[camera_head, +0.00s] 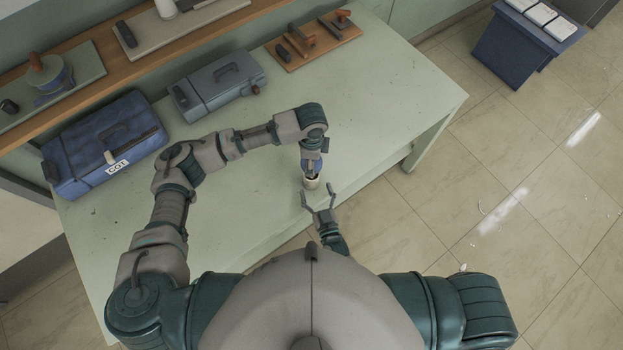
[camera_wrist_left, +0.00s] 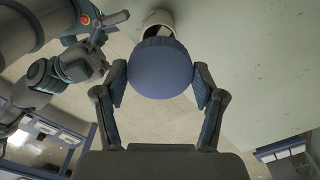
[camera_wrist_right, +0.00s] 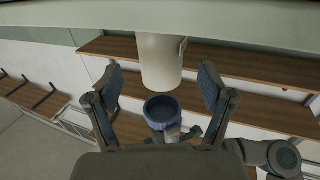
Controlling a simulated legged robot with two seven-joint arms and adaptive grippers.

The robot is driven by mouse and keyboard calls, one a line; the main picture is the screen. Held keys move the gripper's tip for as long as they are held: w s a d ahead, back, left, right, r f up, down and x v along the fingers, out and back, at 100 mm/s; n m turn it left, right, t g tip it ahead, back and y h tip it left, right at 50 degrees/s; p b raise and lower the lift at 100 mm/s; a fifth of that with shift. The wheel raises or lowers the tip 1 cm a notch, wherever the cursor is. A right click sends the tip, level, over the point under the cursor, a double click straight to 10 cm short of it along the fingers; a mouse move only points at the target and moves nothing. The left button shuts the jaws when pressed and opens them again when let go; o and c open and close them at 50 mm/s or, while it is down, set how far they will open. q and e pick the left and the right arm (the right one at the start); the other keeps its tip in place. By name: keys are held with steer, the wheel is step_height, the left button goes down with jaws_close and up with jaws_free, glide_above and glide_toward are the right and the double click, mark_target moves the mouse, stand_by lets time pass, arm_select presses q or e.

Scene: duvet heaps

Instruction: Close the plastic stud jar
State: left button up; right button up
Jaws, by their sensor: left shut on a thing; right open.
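The white plastic jar (camera_head: 311,184) stands upright near the table's front edge, its dark open mouth partly visible. It also shows in the left wrist view (camera_wrist_left: 158,19) and, upside down, in the right wrist view (camera_wrist_right: 160,62). My left gripper (camera_wrist_left: 161,76) is shut on the round blue lid (camera_wrist_left: 160,70), holding it by its sides. The lid (camera_wrist_right: 162,111) is above the jar's mouth, apart from it, with its hollow underside showing in the right wrist view. My right gripper (camera_head: 317,193) is open; its fingers are spread on either side of the jar, apparently not touching it.
The pale green table (camera_head: 380,110) is clear around the jar. A blue toolbox (camera_head: 105,150), a grey case (camera_head: 218,88) and a wooden board with tools (camera_head: 313,40) stand at the back. A shelf (camera_head: 90,47) runs behind.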

mark_target(313, 185)
arm_select(q)
steer(key=shift+a, duration=0.1)
arm_select(e)
steer(key=shift+x, duration=2.7)
steer(key=shift+c, duration=0.2)
jaws_close()
arm_select(q)
steer(key=shift+f, duration=2.4)
